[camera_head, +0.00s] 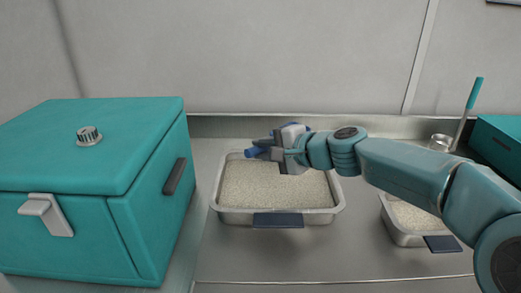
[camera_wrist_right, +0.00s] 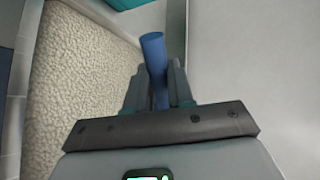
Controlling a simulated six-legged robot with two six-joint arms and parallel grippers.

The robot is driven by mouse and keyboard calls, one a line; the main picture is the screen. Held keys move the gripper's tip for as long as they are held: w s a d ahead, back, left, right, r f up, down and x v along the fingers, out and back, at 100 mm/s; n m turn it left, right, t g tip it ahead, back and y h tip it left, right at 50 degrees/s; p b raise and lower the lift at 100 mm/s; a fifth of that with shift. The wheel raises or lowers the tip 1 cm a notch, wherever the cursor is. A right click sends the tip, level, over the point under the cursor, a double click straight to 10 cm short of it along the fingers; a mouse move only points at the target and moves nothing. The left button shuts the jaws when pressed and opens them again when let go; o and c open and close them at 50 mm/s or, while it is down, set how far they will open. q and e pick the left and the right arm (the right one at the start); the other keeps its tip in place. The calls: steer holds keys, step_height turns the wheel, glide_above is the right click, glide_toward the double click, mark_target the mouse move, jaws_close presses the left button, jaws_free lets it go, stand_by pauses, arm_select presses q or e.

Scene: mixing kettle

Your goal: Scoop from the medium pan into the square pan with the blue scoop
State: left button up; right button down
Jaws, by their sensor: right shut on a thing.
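My right gripper (camera_head: 277,144) is over the far side of a metal pan (camera_head: 240,217) full of pale grain. It is shut on the blue scoop (camera_head: 254,153), whose handle stands between the fingers in the right wrist view (camera_wrist_right: 153,48). The scoop's bowl is hidden or cannot be made out. A second metal pan (camera_head: 402,238) with grain stands at the right, partly covered by my right arm. I cannot tell from size alone which pan is the medium one and which the square one. My left gripper is out of view.
A teal box (camera_head: 85,150) with a knob and latch stands at the left. At the right back are a small metal cup (camera_head: 440,142), a teal-handled tool (camera_head: 474,95) and another teal box (camera_head: 500,140). Bare counter (camera_head: 355,235) lies between the pans.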

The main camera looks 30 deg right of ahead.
steer(key=shift+w+r, duration=0.1)
steer(key=shift+w, duration=0.05)
step_height(320, 180, down, 6)
steer(key=d+m+y+b, duration=0.1)
steer(key=d+m+b, duration=0.1)
steer(key=b, duration=0.1)
steer(key=shift+w+d+m+y, duration=0.15)
steer(key=shift+d+m+y, duration=0.1)
steer(key=shift+m+y, duration=0.15)
stand_by(0.4)
steer(key=shift+f+b, duration=0.2)
steer(key=shift+b, duration=0.1)
